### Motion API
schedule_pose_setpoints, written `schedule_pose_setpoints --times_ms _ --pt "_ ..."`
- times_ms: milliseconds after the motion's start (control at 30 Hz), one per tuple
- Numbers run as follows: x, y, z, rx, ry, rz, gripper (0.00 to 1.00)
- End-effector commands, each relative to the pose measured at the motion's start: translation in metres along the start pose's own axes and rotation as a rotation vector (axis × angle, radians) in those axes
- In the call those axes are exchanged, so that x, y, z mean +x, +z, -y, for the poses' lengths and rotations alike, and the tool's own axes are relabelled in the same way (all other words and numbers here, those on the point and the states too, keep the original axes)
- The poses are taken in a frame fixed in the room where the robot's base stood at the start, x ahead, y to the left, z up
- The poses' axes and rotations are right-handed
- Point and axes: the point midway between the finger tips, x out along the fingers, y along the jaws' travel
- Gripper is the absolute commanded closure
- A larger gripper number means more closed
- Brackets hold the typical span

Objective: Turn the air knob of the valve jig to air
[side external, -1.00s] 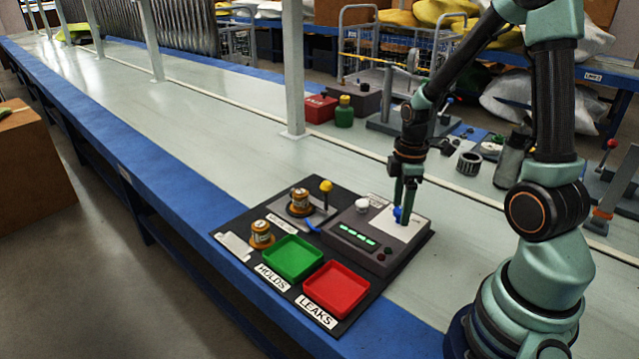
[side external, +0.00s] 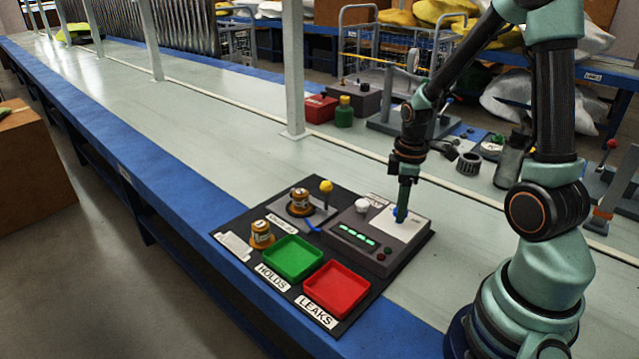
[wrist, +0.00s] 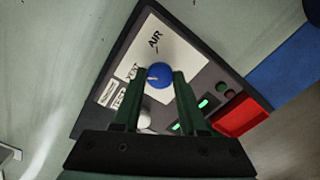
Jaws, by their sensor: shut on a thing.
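The valve jig (side external: 375,250) is a grey box with a white top panel and lit green displays. Its blue air knob (wrist: 159,75) sits on that panel in the wrist view, with a small pale mark on its lower left side. The AIR label (wrist: 155,40) is above the knob and the VENT label (wrist: 132,72) is to its left. My gripper (wrist: 160,72) points down with its fingers on either side of the knob, shut on it. In the side view my gripper (side external: 402,205) hides most of the knob.
A white knob (side external: 362,205) stands close by on the jig. A green tray (side external: 292,257), a red tray (side external: 337,288), a yellow-topped lever (side external: 326,186) and two orange-brown parts share the dark board. Clear bench lies to the left.

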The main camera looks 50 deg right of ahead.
Motion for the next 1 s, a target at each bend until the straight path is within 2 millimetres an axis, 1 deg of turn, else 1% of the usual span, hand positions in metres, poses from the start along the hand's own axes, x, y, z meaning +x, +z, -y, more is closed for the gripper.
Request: schedule_pose_setpoints --times_ms 1000 --pt "-0.0003 0.0003 0.0002 0.960 -0.001 0.001 1.00"
